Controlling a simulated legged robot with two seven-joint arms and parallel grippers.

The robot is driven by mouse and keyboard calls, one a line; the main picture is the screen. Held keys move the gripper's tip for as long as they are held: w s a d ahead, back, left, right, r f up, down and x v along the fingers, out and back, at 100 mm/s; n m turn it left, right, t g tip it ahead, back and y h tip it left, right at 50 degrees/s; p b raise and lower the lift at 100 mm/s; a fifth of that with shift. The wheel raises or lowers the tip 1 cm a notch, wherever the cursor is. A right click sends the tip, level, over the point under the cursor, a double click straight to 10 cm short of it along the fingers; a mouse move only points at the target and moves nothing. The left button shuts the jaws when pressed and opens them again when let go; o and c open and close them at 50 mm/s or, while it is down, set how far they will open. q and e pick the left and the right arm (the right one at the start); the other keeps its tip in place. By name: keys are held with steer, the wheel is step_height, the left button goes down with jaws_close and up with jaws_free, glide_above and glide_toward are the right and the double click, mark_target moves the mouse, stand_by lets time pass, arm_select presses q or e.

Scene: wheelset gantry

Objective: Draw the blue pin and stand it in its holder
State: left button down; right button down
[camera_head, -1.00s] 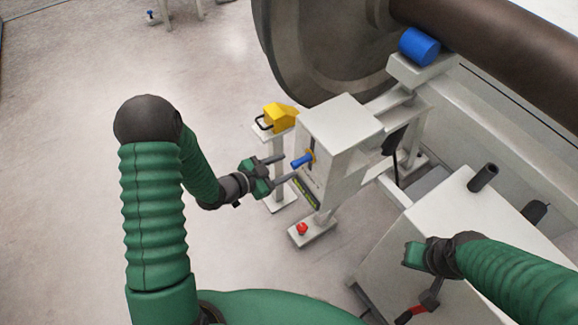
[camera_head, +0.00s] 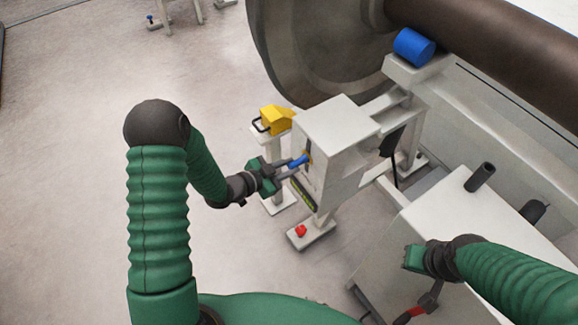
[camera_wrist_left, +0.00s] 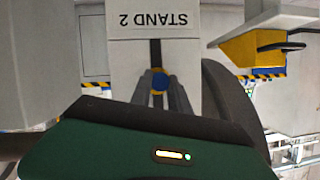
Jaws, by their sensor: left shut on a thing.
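The blue pin (camera_head: 299,161) sticks out of the front face of the white stand (camera_head: 325,150). In the left wrist view the pin's round blue end (camera_wrist_left: 159,81) shows between the two dark fingers, below the "STAND 2" label (camera_wrist_left: 155,20). My left gripper (camera_head: 287,168) is shut on the pin at the stand's face. How deep the pin sits is hidden. My right gripper (camera_head: 414,258) hangs over the white cabinet at the lower right; its fingers cannot be made out. A dark upright tube (camera_head: 481,177) stands on that cabinet; whether it is the holder is unclear.
A yellow block with a black handle (camera_head: 275,120) sits on a post just left of the stand. A red button (camera_head: 300,231) is on the stand's foot. A large wheel and axle (camera_head: 480,35) stand behind.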

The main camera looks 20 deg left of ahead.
arm_select(q)
steer(key=shift+r, duration=0.1)
steer(key=shift+s+a, duration=0.15)
steer(key=shift+a, duration=0.05)
steer(key=s+a+p, duration=0.2)
steer(key=s+a, duration=0.8)
steer(key=s, duration=0.3)
stand_by(1.6)
